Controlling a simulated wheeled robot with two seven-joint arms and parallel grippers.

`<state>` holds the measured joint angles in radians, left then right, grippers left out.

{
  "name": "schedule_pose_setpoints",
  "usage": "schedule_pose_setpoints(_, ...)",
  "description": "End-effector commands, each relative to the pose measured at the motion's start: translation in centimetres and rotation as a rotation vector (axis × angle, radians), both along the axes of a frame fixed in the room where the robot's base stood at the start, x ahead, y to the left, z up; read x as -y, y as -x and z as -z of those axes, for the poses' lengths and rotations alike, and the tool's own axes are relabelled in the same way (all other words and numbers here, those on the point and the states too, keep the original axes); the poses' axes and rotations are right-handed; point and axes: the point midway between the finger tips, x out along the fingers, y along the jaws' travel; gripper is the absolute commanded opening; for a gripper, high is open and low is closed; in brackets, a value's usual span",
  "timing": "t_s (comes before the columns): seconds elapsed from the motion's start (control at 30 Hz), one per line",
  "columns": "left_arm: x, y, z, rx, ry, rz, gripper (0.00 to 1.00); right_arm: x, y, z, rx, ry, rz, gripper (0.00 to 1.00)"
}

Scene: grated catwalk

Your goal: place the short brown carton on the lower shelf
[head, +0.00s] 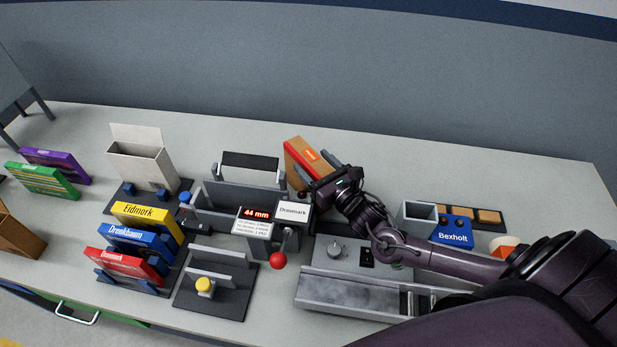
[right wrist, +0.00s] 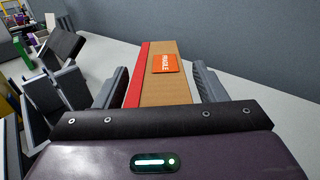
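A brown carton (head: 301,158) with a red edge and an orange label stands on the bench at the back centre. It also shows in the right wrist view (right wrist: 160,88), with "FRAGILE" on its label. My right gripper (head: 312,165) is at this carton. Its fingers are spread on either side of it, with a narrow gap showing at each side in the wrist view. Another brown box (head: 17,236) is cut off by the left picture edge. I cannot tell which is the short one. No shelf is clearly seen. My left gripper is not in view.
A fixture with a "44 mm" display (head: 256,214) and red-knobbed lever (head: 278,260) stands left of my right arm. Red, blue and yellow boxes (head: 125,265) stand in a rack. An open pale box (head: 142,165) is behind them. Bare bench lies at the back right.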

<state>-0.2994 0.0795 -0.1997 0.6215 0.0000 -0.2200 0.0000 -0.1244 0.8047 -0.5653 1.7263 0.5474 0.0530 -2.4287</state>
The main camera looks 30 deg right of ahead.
Motion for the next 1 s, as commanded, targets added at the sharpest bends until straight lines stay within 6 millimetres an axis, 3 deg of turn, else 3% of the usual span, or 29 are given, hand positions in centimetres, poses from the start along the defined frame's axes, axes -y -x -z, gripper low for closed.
schedule_pose_setpoints(0.07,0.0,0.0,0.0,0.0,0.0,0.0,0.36,0.0,0.0,0.0,0.0,0.0,0.0,0.54)
schedule_pose_setpoints(0.43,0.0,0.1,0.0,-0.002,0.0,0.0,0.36,0.0,0.0,0.0,0.001,0.0,0.0,0.06)
schedule_pose_setpoints(0.77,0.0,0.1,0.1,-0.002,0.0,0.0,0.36,0.0,0.0,-0.6,0.002,0.001,-0.001,0.06)
schedule_pose_setpoints(1.0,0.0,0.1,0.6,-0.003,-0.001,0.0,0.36,0.0,0.0,-3.6,0.003,0.002,-0.002,0.06)
